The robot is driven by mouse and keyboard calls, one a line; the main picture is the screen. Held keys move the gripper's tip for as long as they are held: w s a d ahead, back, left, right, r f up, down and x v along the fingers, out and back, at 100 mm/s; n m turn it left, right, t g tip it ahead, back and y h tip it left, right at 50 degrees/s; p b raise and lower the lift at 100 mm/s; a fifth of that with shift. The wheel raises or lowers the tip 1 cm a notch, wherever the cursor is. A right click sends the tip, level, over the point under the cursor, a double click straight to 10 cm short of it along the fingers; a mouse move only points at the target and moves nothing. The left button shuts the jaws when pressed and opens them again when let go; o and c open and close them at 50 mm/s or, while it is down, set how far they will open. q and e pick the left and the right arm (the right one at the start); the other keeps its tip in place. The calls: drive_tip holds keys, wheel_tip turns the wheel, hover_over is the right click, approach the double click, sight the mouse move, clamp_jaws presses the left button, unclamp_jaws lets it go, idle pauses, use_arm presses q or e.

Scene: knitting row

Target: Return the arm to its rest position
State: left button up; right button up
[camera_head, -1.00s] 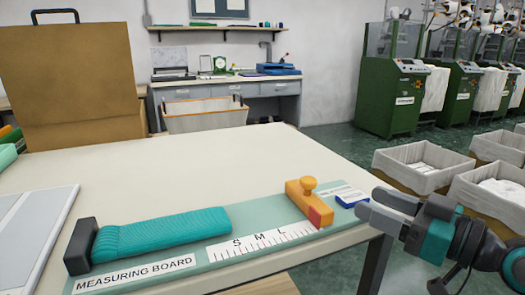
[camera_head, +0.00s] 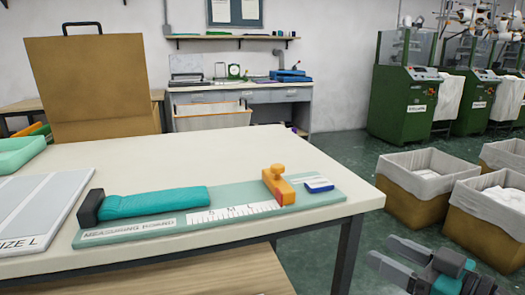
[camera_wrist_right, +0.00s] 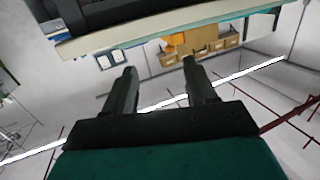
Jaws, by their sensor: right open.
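My right gripper (camera_head: 390,254) is at the lower right in the head view, out past the table's right edge and low over the green floor. Its two grey fingers are apart with nothing between them. In the right wrist view the open fingers (camera_wrist_right: 157,85) show empty against a pale background with white and dark red lines. The left gripper is not in view.
The white table (camera_head: 240,160) holds the measuring board (camera_head: 230,215) with a teal knitted piece (camera_head: 155,202) and an orange slider (camera_head: 278,185). A "SIZE L" tray (camera_head: 40,210) lies at left. Lined bins (camera_head: 410,190) and green machines (camera_head: 405,105) stand at right.

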drive_tip(key=s+a+f+m+g+h, duration=0.15)
drive_tip(key=s+f, duration=0.25)
drive_tip(key=f, duration=0.4)
drive_tip(key=s+a+f+m+g+h, duration=0.1)
drive_tip(key=s+a+f+h, duration=0.2)
drive_tip(key=f, duration=0.5)
drive_tip(key=s+a+f+m+g+h, duration=0.1)
drive_tip(key=s+a+f+m+h, duration=0.2)
drive_tip(key=f, duration=0.5)
use_arm(q)
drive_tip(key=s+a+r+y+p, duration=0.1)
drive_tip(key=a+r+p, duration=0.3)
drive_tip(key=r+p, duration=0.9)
drive_tip(key=p, duration=0.5)
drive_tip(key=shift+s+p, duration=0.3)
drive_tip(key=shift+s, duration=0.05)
use_arm(e)
drive_tip(key=s+d+r, duration=0.1)
drive_tip(key=d+r, duration=0.1)
drive_tip(key=r, duration=0.4)
drive_tip(key=s+d+r+n, duration=0.1)
drive_tip(key=s+r, duration=0.1)
drive_tip(key=r, duration=0.4)
drive_tip(key=shift+s+d+h, duration=0.2)
drive_tip(key=shift+d+h, duration=0.2)
drive_tip(key=shift+h, duration=0.05)
